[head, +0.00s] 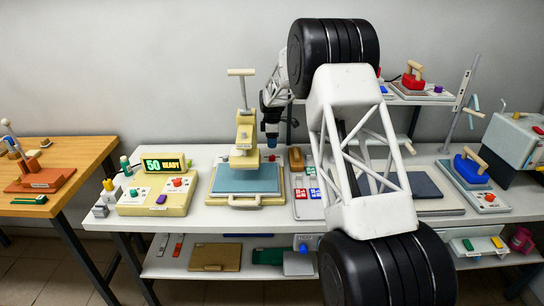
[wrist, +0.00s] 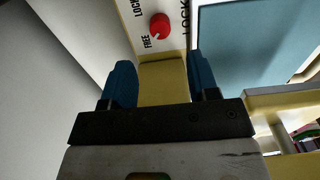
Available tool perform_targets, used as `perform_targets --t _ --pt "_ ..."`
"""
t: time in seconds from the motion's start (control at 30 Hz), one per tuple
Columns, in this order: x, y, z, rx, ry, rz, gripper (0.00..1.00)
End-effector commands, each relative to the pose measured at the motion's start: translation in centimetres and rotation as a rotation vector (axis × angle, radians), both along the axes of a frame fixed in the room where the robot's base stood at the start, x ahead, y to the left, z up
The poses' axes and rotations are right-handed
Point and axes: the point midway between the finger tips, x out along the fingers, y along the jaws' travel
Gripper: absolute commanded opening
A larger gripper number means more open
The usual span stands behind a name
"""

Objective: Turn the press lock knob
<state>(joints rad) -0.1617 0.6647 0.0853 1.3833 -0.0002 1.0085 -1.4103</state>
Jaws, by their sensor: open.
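In the wrist view, a round red knob (wrist: 160,26) with a small white mark sits on a cream panel printed LOCK and FREE. My gripper (wrist: 161,70) has its two blue fingers apart, with a yellow block-like surface (wrist: 163,82) showing between them. The knob lies just beyond the fingertips, near the middle of the gap, and is not held. In the head view, my gripper (head: 271,138) points down just right of the cream press (head: 246,130). The knob cannot be made out clearly there.
The press has a blue-grey plate (head: 246,180), which also shows at the right in the wrist view (wrist: 250,35). A cream control box (head: 155,200) reading 50 READY stands left of it. Red and blue blocks (head: 308,190) lie right of it. My arm hides part of the table.

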Motion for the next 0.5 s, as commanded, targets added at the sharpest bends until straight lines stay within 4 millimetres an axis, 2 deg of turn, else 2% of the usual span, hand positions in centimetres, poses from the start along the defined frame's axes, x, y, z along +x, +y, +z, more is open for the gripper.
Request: perform_targets --t 0.3,0.5 --pt "-0.01 -0.01 -0.02 0.0 0.0 0.0 0.55" --pt "-0.02 -0.01 -0.71 0.0 0.0 -0.001 0.55"
